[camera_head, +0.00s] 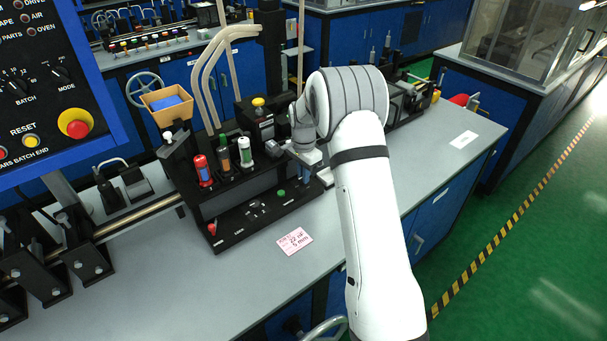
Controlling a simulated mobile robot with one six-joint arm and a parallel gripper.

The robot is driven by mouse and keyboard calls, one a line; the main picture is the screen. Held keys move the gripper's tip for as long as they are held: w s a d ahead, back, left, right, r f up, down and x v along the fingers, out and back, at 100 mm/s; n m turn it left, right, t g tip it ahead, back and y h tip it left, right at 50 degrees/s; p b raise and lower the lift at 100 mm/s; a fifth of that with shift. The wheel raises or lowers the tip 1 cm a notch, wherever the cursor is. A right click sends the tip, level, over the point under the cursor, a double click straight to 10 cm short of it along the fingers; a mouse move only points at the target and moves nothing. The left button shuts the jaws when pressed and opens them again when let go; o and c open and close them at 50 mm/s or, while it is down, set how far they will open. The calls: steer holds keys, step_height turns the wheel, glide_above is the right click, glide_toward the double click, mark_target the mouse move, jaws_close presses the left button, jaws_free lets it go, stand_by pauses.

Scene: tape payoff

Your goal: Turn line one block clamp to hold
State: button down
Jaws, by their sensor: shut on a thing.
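My gripper (304,156) is small in the head view, at the right side of the black tape payoff unit (222,196) on the grey bench. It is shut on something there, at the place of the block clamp. My own wrist and the fingers hide most of the clamp, so its turn angle cannot be read.
A pink card (294,241) lies on the bench (200,290) in front of the unit. A control panel (55,90) with a red stop button stands at the left. An orange bin with blue contents (168,104) sits above the unit. The bench front is mostly clear.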

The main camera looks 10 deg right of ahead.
steer(key=n+b, duration=0.2)
steer(key=n, duration=0.2)
steer(key=shift+n, duration=0.3)
steer(key=n+b, duration=0.1)
steer(key=n, duration=0.3)
steer(key=shift+n, duration=0.3)
steer(key=n+b, duration=0.1)
steer(key=n, duration=0.3)
steer(key=shift+n+b, duration=0.3)
steer(key=shift+n, duration=1.8)
steer(key=c, duration=1.5)
jaws_free()
